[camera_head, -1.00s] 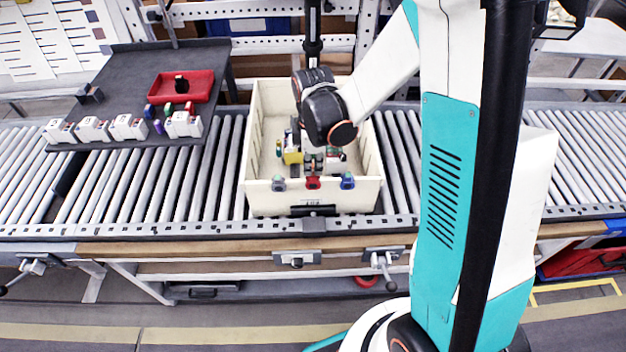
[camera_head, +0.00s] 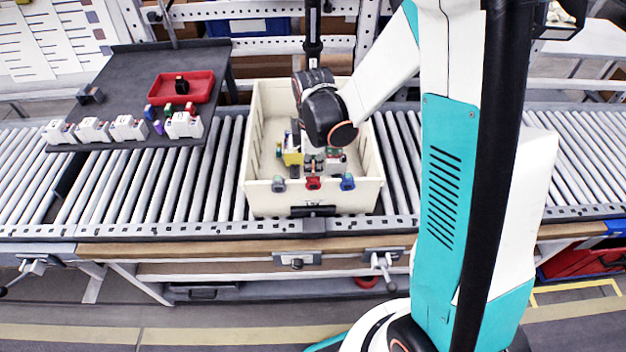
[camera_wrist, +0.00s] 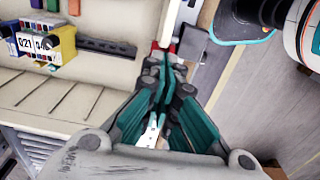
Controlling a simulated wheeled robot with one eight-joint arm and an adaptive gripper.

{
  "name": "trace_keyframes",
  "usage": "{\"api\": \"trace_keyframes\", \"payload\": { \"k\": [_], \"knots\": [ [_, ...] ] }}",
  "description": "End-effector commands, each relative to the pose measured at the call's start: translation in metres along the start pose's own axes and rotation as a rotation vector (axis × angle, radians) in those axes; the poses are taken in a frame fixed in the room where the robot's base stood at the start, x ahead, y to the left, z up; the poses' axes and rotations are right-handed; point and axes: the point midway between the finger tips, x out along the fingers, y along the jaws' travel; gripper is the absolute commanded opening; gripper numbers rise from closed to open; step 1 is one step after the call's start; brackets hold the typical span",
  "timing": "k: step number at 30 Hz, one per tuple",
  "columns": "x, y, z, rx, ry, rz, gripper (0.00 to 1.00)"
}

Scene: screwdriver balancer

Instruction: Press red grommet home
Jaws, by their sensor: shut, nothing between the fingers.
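I cannot tell whether the tips touch the grommet. In the head view my dark wrist hides much of the gripper.
A yellow device (camera_head: 292,158) with coloured parts stands inside the tote; it also shows in the wrist view (camera_wrist: 50,48). The tote rests on a roller conveyor (camera_head: 160,185). A dark tray at left holds several white modules and a red bin (camera_head: 168,92).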

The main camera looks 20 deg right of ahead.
Motion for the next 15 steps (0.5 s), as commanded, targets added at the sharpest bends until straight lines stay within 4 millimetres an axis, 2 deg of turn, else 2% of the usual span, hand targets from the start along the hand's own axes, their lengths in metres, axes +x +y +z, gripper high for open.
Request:
{"api": "trace_keyframes", "payload": {
  "k": [15],
  "knots": [
    [0.006, 0.0, 0.0, 0.0, 0.0, 0.0, 0.0]
  ]
}}
